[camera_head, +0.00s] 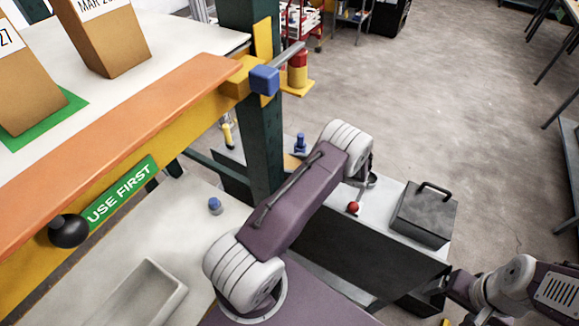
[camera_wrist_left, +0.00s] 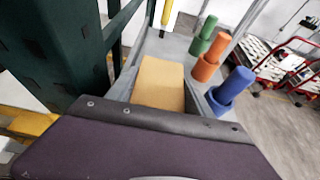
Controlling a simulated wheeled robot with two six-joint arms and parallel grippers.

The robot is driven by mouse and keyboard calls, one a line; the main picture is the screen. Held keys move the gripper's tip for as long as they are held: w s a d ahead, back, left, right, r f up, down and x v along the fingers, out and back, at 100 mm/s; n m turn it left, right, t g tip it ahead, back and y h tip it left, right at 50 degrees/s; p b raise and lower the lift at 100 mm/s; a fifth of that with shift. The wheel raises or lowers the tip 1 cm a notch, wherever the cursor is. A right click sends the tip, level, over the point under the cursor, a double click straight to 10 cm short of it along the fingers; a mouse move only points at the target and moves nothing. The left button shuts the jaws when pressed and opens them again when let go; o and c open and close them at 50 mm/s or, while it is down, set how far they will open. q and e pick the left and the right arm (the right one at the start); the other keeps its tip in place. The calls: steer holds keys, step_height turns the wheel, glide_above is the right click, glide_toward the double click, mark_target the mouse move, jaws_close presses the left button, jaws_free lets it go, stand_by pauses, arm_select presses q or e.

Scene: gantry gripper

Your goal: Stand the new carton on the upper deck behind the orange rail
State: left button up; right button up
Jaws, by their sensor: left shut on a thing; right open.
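The upper deck (camera_head: 185,48) is the white surface at upper left, with the orange rail (camera_head: 120,135) along its front edge. One dated tan carton (camera_head: 112,45) stands on the deck behind the rail. Another carton (camera_head: 25,95) stands on a green patch (camera_head: 60,118). A plain tan carton (camera_wrist_left: 158,83) shows just beyond my left gripper (camera_wrist_left: 150,120) in the left wrist view. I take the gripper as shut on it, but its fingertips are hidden. In the head view my arm hides most of this area. My right gripper (camera_head: 447,300), at lower right, is open and apart from the cartons.
A green post (camera_head: 262,145) and a blue-capped rail end (camera_head: 264,80) stand close to my arm. Blue (camera_wrist_left: 230,90), orange (camera_wrist_left: 208,62) and green (camera_wrist_left: 205,35) pegs stand right of the plain carton. A grey box (camera_head: 422,215) sits on the lower bench.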

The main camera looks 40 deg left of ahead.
mark_target(292, 163)
arm_select(q)
steer(key=r, duration=0.1)
steer(key=r+b, duration=0.1)
steer(key=r, duration=0.1)
steer(key=shift+w+d+r, duration=0.3)
steer(key=shift+d+r, duration=0.05)
steer(key=w+d+r+b, duration=0.3)
steer(key=w+d+r, duration=0.2)
steer(key=d, duration=0.4)
steer(key=shift+d+r, duration=0.25)
steer(key=shift+r, duration=0.65)
steer(key=shift+w, duration=0.1)
steer(key=shift+f, duration=0.1)
